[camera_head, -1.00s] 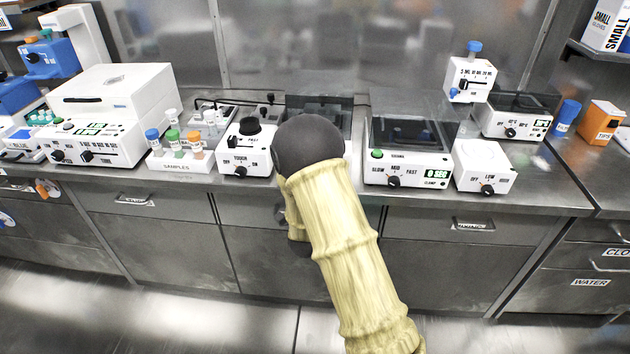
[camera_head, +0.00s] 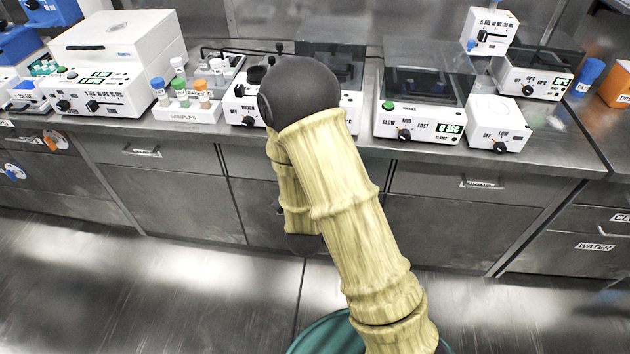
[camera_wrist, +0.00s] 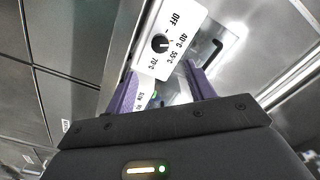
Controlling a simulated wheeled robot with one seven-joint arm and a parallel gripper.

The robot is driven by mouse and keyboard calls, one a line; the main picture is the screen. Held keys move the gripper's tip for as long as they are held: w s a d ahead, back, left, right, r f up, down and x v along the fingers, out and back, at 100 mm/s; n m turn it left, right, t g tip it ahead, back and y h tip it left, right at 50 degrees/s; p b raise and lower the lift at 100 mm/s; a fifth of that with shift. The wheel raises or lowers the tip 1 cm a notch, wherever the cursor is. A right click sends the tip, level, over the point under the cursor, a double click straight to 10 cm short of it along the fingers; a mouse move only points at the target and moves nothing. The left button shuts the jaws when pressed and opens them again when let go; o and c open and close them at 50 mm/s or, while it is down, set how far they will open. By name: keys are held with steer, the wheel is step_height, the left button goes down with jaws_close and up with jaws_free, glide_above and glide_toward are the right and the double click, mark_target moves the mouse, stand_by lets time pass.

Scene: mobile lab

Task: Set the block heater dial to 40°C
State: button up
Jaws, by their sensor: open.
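In the wrist view a white panel carries a round black dial (camera_wrist: 160,43) with the marks OFF, 40°C, 55°C and 70°C around it. The dial's pointer is too small to read with certainty. My gripper (camera_wrist: 161,68) is open, its purple fingers apart just below the dial in the picture, with nothing gripped. Whether a finger touches the panel cannot be told. In the head view my arm hides the gripper and the dial. A lidded device (camera_head: 328,62) partly shows behind my arm there; whether it is the block heater cannot be told.
A sample rack (camera_head: 188,112) and a white device marked TOUCH (camera_head: 243,106) stand to the left of my arm. A shaker (camera_head: 418,122) and a white box-shaped device (camera_head: 497,120) stand to its right. The floor (camera_head: 190,290) before the bench is clear.

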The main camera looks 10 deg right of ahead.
steer(key=p+v, duration=0.5)
steer(key=p, duration=0.3)
steer(key=shift+s+a+p, duration=0.15)
steer(key=shift+s+p, duration=0.15)
stand_by(0.3)
step_height(320, 180, up, 7)
steer(key=w+d+n+g+y+p, duration=0.1)
steer(key=w+n+g+y+p, duration=0.1)
steer(key=n+g+y+p, duration=0.35)
steer(key=s+d+r+n+g+p, duration=0.2)
steer(key=s+r+n+g+p, duration=0.1)
steer(key=s+r, duration=0.4)
steer(key=s+d+r+n+g+p, duration=0.2)
steer(key=s+r+n+g, duration=0.3)
steer(key=s, duration=0.3)
steer(key=shift+d+r+g+p, duration=0.25)
steer(key=shift+r+g+p, duration=0.25)
steer(key=shift+r, duration=0.4)
